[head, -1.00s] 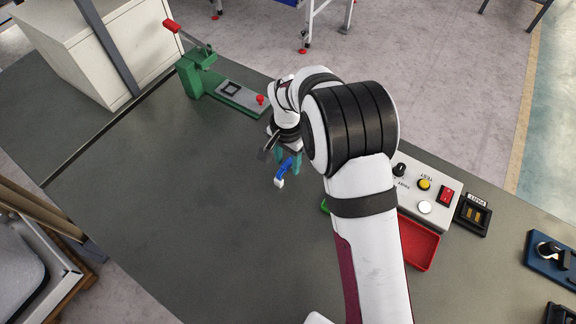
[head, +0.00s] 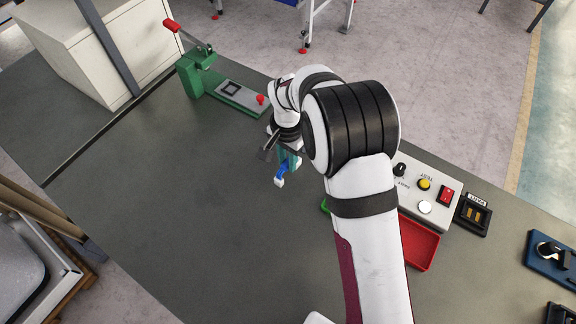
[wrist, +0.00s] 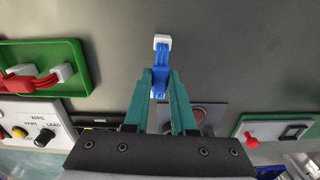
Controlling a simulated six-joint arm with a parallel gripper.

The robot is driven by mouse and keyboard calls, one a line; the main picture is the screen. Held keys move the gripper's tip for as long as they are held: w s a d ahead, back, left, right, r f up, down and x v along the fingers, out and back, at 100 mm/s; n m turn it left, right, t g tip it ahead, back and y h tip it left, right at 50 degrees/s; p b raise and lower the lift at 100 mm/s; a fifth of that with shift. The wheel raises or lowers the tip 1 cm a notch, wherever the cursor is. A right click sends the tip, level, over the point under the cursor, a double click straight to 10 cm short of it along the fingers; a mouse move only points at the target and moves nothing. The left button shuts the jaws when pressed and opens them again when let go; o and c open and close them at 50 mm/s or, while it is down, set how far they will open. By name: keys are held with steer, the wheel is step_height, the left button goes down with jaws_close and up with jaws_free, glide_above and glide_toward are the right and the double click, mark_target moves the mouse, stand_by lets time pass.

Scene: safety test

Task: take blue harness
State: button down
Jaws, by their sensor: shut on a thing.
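The blue harness (wrist: 160,75) is a short blue piece with a white end (wrist: 162,42). In the wrist view it stands between the teal fingertips of my gripper (wrist: 160,82), which is shut on it. The white end sticks out beyond the fingertips. In the head view my gripper (head: 289,160) points down over the dark bench, and the blue harness (head: 283,171) shows just below the fingers. I cannot tell whether it touches the bench. Part of it is hidden by the fingers.
A green tray (wrist: 86,62) holds a red harness (wrist: 30,82). A green lever fixture (head: 240,96) stands at the back left. A red tray (head: 420,245) and a control box (head: 440,190) lie right of my arm. The bench on the left is clear.

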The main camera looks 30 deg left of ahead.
mark_target(287, 162)
steer(key=shift+r, duration=3.15)
